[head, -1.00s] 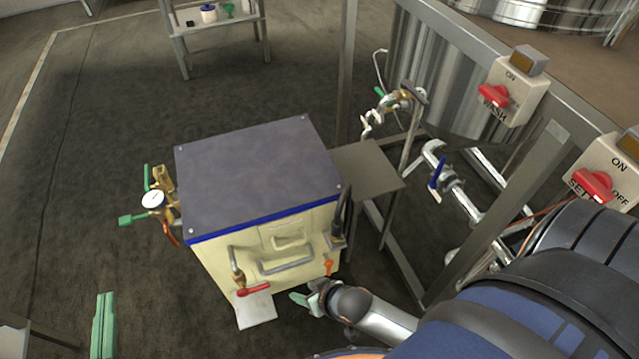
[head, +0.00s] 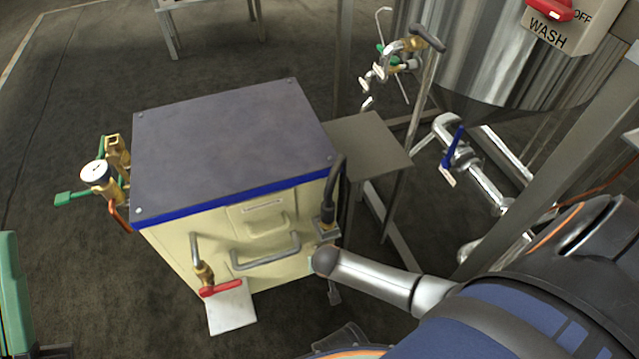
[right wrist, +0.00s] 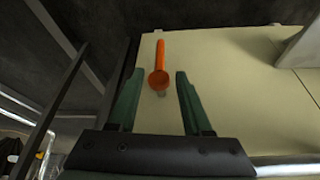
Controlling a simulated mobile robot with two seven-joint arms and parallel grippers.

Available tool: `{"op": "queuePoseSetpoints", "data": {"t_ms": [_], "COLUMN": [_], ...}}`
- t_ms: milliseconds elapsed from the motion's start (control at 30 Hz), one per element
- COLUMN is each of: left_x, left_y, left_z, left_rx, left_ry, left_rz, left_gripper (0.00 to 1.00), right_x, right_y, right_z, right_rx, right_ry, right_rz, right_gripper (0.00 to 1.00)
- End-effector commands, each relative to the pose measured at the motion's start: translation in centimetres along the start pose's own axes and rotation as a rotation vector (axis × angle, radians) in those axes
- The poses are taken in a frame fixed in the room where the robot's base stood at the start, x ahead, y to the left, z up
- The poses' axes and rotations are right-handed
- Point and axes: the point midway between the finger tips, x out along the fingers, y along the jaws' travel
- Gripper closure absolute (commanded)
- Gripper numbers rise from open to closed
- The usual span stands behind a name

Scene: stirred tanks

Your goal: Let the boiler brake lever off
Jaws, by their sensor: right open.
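The boiler is a cream box (head: 185,250) with a dark grey lid. In the right wrist view an orange lever (right wrist: 160,56) with a round hub sits on its cream face. My right gripper (right wrist: 158,73) is open, its two green fingers on either side of the lever's hub, with gaps on both sides. I cannot tell whether the fingertips touch the face. In the head view the lever is hidden behind my right wrist at the front lower right corner. A green finger of my left gripper (head: 12,300) shows at the left edge, cut off.
A red-handled tap (head: 221,288) and a metal handle (head: 265,258) are on the boiler's front. A black-handled lever (head: 333,190) stands at its right corner. A gauge (head: 95,173) and valves are at its left. A grey side table (head: 368,145) and frame posts crowd the right.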

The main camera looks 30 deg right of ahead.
Motion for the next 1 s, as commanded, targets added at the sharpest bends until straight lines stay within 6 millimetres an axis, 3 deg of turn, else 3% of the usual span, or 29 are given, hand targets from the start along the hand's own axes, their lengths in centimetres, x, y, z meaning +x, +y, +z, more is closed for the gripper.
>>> {"op": "queuePoseSetpoints", "data": {"t_ms": [33,100,400,600,933,1000], "left_x": [-1.0,-1.7,-3.9,-4.5,-4.5,-4.5], "left_y": [0.6,0.9,2.4,2.8,2.9,2.9], "left_z": [1.0,1.7,4.2,4.9,5.0,5.0], "left_rx": [-0.011,-0.021,-0.012,0.0,-0.001,-0.002], "left_ry": [-0.002,-0.007,-0.026,-0.036,-0.039,-0.039], "left_rz": [0.002,0.004,0.018,0.024,0.025,0.024], "left_gripper": [1.0,1.0,1.0,1.0,1.0,1.0], "right_x": [1.8,3.1,7.6,8.8,8.9,8.9], "right_y": [0.0,0.0,0.0,-0.1,-0.1,-0.1], "right_z": [0.2,0.2,0.1,0.1,0.0,0.0], "right_rx": [-0.001,-0.002,-0.001,-0.001,-0.001,-0.001], "right_ry": [0.0,0.001,0.001,0.001,0.0,0.0], "right_rz": [0.002,0.001,-0.001,-0.001,-0.002,-0.002], "right_gripper": [0.51,0.51,0.51,0.51,0.51,0.57]}}
